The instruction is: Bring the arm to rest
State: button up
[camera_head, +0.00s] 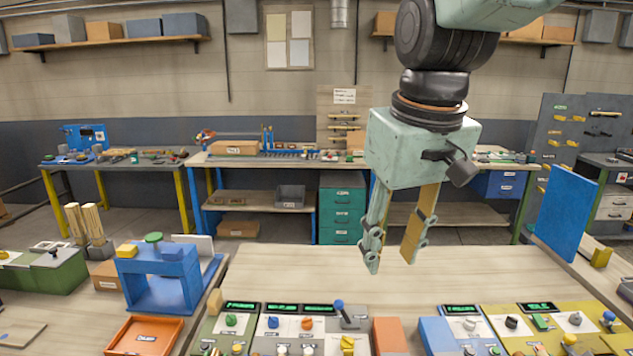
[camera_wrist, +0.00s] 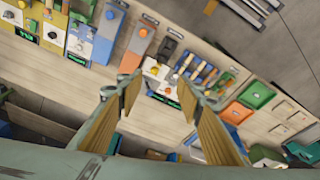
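My gripper (camera_head: 390,258) hangs pointing down above the pale wooden table (camera_head: 300,270), in the right middle of the head view. Its two fingers are apart with nothing between them. In the wrist view my gripper (camera_wrist: 158,100) also shows open, its wood-coloured finger pads spread wide and empty. The fingertips are clear of the table and of the control panels.
Control panels with knobs (camera_head: 285,322) line the table's front edge. A blue press-like stand (camera_head: 160,278) and an orange tray (camera_head: 145,337) stand at left. A blue upright panel (camera_head: 565,212) stands at right. The table's middle is bare. Workbenches line the back wall.

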jog(key=s+d+f+m, duration=0.1)
jog(key=s+d, duration=0.2)
jog(key=s, duration=0.4)
jog(key=s+d+f+m+t+b, duration=0.1)
jog(key=s+d, duration=0.1)
jog(key=s, duration=0.5)
jog(key=s+d+f+m, duration=0.1)
jog(key=s+d+f, duration=0.1)
jog(key=s, duration=0.6)
jog(key=shift+d+m+b, duration=0.3)
jog(key=shift+d, duration=0.5)
dwell(0.9)
